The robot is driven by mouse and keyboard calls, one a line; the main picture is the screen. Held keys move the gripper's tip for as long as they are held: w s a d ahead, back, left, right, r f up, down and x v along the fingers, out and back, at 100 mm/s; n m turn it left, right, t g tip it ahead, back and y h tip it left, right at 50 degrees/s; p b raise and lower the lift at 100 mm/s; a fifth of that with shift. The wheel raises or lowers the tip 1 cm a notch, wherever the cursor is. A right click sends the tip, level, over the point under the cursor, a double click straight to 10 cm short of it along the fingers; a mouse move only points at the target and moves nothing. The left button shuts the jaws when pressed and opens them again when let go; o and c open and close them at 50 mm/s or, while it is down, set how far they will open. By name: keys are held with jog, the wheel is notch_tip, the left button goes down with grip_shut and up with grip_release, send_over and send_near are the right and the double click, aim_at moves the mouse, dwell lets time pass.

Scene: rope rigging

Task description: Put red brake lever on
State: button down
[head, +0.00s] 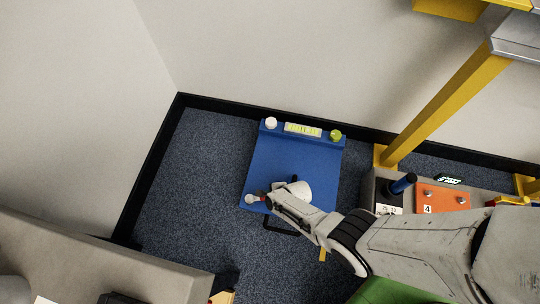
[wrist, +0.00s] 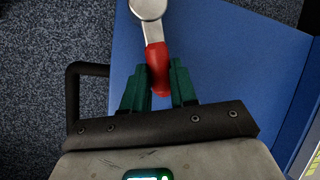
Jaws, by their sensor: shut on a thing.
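The red brake lever shows in the wrist view as a red handle (wrist: 157,68) with a round metal end at the top edge. My gripper (wrist: 159,88) is shut on the lower part of the red handle, with a green finger on each side. In the head view my gripper (head: 269,198) is over the near left part of a blue panel (head: 290,158). The lever's metal end (head: 251,198) shows by the panel's left edge. My gripper and arm hide part of the panel's near side. How the lever's metal end is mounted cannot be told.
The blue panel has a white knob (head: 271,123), a lit display (head: 303,130) and a green knob (head: 336,135) along its far edge. A grey console with an orange plate (head: 443,198) and a blue-topped handle (head: 403,184) stands right. A yellow post (head: 440,108) rises behind it. Carpet is clear left.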

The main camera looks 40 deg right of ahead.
jog(key=c, duration=0.9)
grip_release()
jog(key=shift+r, duration=0.1)
jog(key=p+v, duration=0.9)
jog(key=v, duration=0.1)
jog(key=shift+s+r, duration=0.15)
jog(key=shift+r, duration=0.1)
